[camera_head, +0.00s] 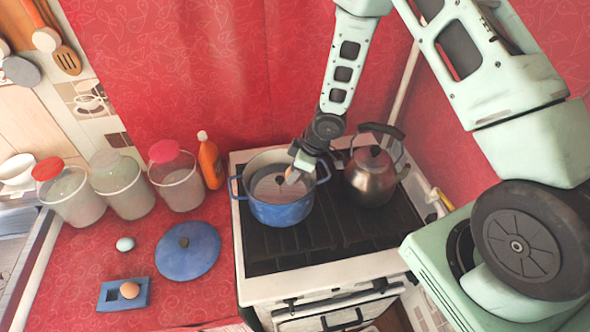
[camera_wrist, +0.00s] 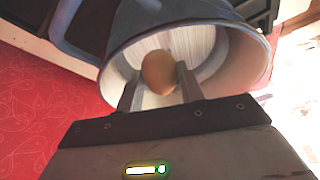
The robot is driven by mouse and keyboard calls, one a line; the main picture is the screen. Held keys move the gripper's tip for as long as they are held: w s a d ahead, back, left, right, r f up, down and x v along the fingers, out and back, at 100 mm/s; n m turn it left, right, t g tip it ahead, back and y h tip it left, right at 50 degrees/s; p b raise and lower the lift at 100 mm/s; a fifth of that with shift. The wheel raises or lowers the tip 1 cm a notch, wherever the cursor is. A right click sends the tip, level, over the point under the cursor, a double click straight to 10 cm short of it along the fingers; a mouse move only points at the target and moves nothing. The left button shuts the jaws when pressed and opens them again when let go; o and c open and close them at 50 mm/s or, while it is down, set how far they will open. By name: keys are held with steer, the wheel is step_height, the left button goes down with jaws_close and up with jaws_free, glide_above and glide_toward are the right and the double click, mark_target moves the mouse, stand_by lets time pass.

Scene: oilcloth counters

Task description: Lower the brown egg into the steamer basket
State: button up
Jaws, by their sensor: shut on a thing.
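A brown egg (camera_wrist: 158,72) is between the two fingers of my gripper (camera_wrist: 159,88) in the wrist view, and my gripper is shut on it. In the head view the gripper (camera_head: 296,172) reaches into the mouth of the blue pot (camera_head: 281,211) on the stove, and only a bit of the egg shows. In the wrist view the pot (camera_wrist: 252,62) is behind the egg, with a pale ribbed inside. A round insert (camera_head: 268,187), perhaps the steamer basket, shows inside the pot. I cannot tell whether the egg touches it.
A steel kettle (camera_head: 371,178) stands close right of the pot on the stove (camera_head: 330,255). A blue lid (camera_head: 188,251), a pale egg (camera_head: 125,244) and another brown egg (camera_head: 129,290) on a blue holder (camera_head: 109,297) are left. Jars and an orange bottle (camera_head: 209,162) stand behind.

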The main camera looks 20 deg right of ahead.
steer(key=shift+f+b, duration=1.7)
steer(key=shift+f, duration=0.45)
stand_by(0.8)
steer(key=o, duration=0.7)
steer(key=shift+r, duration=0.1)
steer(key=p+v, duration=0.4)
steer(key=v, duration=1.3)
steer(key=shift+r, duration=0.15)
